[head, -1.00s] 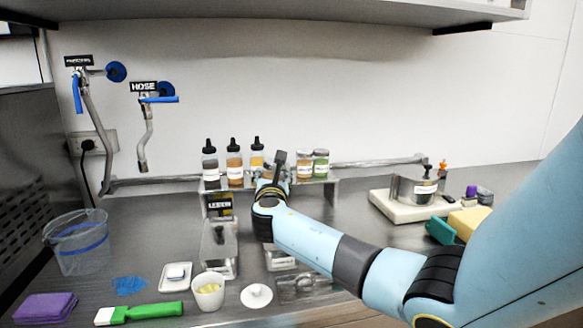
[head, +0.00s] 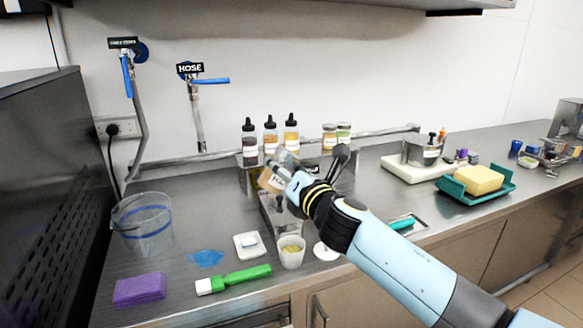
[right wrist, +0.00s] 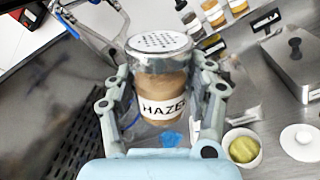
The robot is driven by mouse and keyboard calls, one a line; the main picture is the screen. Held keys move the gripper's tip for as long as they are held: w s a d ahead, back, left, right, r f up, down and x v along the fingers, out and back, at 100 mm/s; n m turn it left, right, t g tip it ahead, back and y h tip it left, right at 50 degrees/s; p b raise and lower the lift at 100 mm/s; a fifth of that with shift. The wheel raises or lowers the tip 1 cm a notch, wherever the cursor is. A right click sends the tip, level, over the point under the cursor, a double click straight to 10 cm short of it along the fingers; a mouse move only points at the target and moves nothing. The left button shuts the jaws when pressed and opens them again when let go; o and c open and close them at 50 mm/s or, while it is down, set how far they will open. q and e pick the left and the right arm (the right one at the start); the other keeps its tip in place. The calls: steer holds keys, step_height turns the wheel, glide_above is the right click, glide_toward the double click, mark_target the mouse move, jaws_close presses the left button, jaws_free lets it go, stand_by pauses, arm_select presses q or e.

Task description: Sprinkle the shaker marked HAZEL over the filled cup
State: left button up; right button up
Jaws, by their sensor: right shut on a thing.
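My right gripper (head: 284,172) is shut on the HAZEL shaker (right wrist: 160,88), a clear jar of brown contents with a perforated metal lid. In the right wrist view the jar sits between both fingers, lid toward the top of the picture, label readable as HAZE with its end covered. In the head view the shaker (head: 268,178) is held above the counter, tilted. The filled cup (head: 291,254), white with yellow-green contents, stands on the counter below and a little right of the shaker. It also shows in the right wrist view (right wrist: 243,149). My left gripper is not in view.
Bottles (head: 270,137) and two jars (head: 336,135) stand on a rear shelf. A white lid (head: 326,251) lies right of the cup.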

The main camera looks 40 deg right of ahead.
step_height(320, 180, down, 2)
steer(key=m+b, duration=0.2)
steer(key=shift+f+b, duration=0.25)
steer(key=shift+b, duration=0.1)
steer(key=f+m+b, duration=0.2)
steer(key=b, duration=0.1)
steer(key=a+f+m+b, duration=0.1)
steer(key=f+m+b, duration=0.1)
steer(key=m+b, duration=0.1)
steer(key=shift+f, duration=0.15)
arm_select(q)
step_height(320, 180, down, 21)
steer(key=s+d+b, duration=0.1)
steer(key=b, duration=1)
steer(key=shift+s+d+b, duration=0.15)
steer(key=shift+b, duration=0.25)
arm_select(e)
step_height(320, 180, down, 6)
steer(key=m, duration=1)
steer(key=shift+f, duration=0.25)
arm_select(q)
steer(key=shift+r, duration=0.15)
arm_select(e)
steer(key=shift+d, duration=0.1)
arm_select(q)
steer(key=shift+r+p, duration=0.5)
steer(key=shift+p, duration=0.05)
